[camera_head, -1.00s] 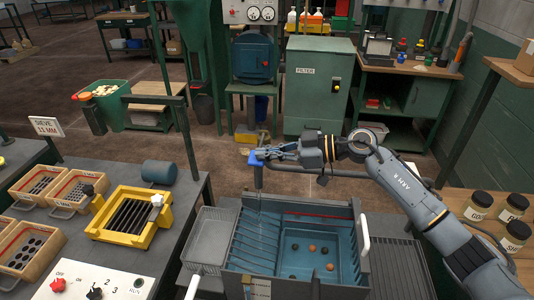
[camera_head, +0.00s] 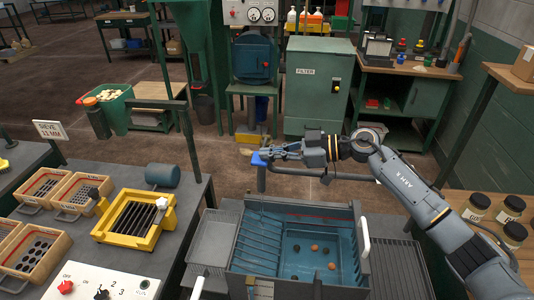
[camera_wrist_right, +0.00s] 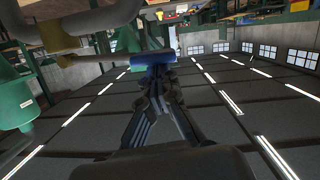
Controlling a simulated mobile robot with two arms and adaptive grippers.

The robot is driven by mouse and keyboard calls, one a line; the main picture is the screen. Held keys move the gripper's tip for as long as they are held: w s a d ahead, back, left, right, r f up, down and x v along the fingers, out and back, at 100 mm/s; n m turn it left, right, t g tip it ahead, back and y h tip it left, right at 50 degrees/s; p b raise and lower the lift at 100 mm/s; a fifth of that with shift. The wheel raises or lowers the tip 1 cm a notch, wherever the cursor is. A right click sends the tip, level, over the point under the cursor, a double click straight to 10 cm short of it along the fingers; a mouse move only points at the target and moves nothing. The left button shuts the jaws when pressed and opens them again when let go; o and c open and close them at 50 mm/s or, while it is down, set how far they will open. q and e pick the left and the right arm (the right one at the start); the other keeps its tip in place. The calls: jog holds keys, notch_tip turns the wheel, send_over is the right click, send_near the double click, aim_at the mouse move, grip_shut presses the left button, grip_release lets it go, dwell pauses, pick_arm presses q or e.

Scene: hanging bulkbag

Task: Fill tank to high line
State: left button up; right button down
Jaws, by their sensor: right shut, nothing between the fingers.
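The tank (camera_head: 305,292) stands at bottom centre in the head view, with blue-tinted water and several small round balls (camera_head: 314,248) inside. A reddish line (camera_head: 318,217) runs along its far inner wall. Above its far left part is a tap (camera_head: 261,180) with a blue handle (camera_head: 261,158); no stream shows below the spout. My right gripper (camera_head: 275,153) is shut and empty, its fingertips at the blue handle. In the right wrist view the blue handle (camera_wrist_right: 150,66) lies across the fingertips; whether they touch cannot be told. My left gripper is out of view.
A wire basket (camera_head: 213,241) sits left of the tank and a ribbed drainboard (camera_head: 400,268) right of it. A yellow sieve frame (camera_head: 137,217) and wooden sieve boxes (camera_head: 80,190) are on the left bench. Jars (camera_head: 477,205) stand at the right. A pipe runs behind the tank.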

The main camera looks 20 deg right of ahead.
pick_arm(q)
jog(key=b, duration=0.1)
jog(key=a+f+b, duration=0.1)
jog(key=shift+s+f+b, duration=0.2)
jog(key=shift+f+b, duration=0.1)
pick_arm(e)
jog(key=r+v, duration=0.2)
jog(key=v, duration=0.8)
jog(key=shift+s+a+r, duration=0.2)
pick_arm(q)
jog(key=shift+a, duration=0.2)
